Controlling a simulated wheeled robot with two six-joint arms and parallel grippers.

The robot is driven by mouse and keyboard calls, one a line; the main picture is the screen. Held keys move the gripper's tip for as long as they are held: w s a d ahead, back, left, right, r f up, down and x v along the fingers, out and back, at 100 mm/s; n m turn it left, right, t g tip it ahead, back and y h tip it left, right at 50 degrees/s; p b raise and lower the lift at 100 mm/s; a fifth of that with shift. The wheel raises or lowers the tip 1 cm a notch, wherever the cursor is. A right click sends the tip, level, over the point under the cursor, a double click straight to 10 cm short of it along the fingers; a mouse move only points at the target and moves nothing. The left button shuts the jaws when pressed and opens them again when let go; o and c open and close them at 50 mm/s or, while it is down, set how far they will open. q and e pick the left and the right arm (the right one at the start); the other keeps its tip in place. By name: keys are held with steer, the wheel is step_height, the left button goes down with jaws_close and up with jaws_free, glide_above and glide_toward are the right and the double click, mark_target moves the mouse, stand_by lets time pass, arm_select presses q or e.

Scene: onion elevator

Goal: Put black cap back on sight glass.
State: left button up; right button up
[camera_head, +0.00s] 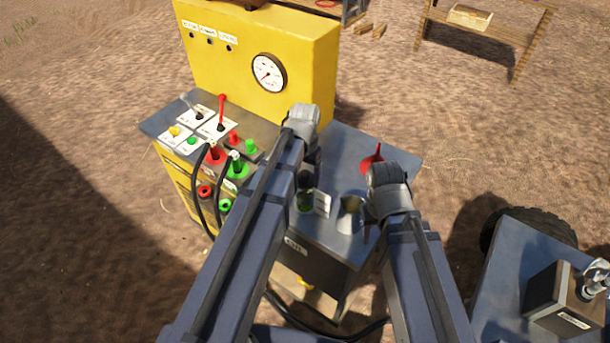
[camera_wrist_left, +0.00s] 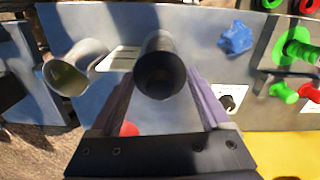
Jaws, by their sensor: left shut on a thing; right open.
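My left gripper (camera_head: 311,180) is shut on the black cap (camera_wrist_left: 160,72), a dark cylinder between its two fingers in the left wrist view.
A red funnel (camera_head: 372,160) stands behind my right gripper. A blue crumpled rag (camera_wrist_left: 235,39) lies on the tabletop. The yellow panel (camera_head: 262,60) with a gauge, levers and red and green valves (camera_head: 237,168) stands to the left and behind.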

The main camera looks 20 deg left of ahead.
arm_select(q)
steer(key=shift+f+b, duration=0.3)
steer(key=shift+f, duration=0.05)
stand_by(0.9)
stand_by(0.4)
steer(key=o, duration=1.2)
steer(key=shift+r, duration=0.1)
steer(key=shift+r+p, duration=3.45)
steer(key=shift+p, duration=0.15)
steer(key=shift+d+f, duration=0.1)
